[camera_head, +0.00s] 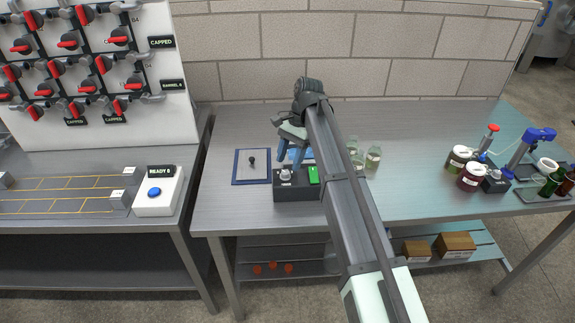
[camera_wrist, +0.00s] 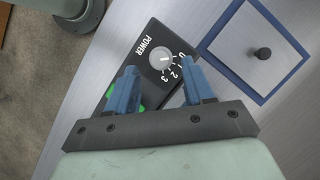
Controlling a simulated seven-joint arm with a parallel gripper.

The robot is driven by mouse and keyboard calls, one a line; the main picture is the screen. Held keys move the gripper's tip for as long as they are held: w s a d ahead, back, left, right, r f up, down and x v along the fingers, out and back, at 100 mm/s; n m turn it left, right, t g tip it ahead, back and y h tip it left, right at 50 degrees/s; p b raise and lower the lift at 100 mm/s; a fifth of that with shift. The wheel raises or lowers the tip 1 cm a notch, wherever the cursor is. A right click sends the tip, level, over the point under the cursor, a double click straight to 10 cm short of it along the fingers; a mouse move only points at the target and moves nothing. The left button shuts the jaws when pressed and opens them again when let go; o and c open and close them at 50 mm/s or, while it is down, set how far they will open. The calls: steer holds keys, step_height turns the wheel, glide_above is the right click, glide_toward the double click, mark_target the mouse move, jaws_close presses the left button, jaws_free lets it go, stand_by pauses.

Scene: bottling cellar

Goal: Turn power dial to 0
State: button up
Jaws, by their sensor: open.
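The power dial (camera_head: 285,174) is a light grey round knob on a dark control box (camera_head: 297,192). The wrist view shows the dial (camera_wrist: 161,61) from above, beside the word POWER and a printed scale ending in 2 and 3. A short pale mark shows on the knob; I cannot tell which number it points at. My gripper (camera_head: 293,152) has blue fingers and hangs over the box. In the wrist view its fingertips (camera_wrist: 160,70) are wide apart and empty, with the dial appearing between and just beyond them. Contact with the dial is not visible.
A green switch (camera_head: 313,175) sits right of the dial on the same box. A blue-edged plate with a black knob (camera_head: 252,160) lies to the left. Glass jars (camera_head: 373,157) stand to the right, partly behind my arm. A box with a blue button (camera_head: 154,192) is farther left.

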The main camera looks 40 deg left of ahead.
steer(key=shift+v, duration=1.05)
steer(key=w, duration=1.2)
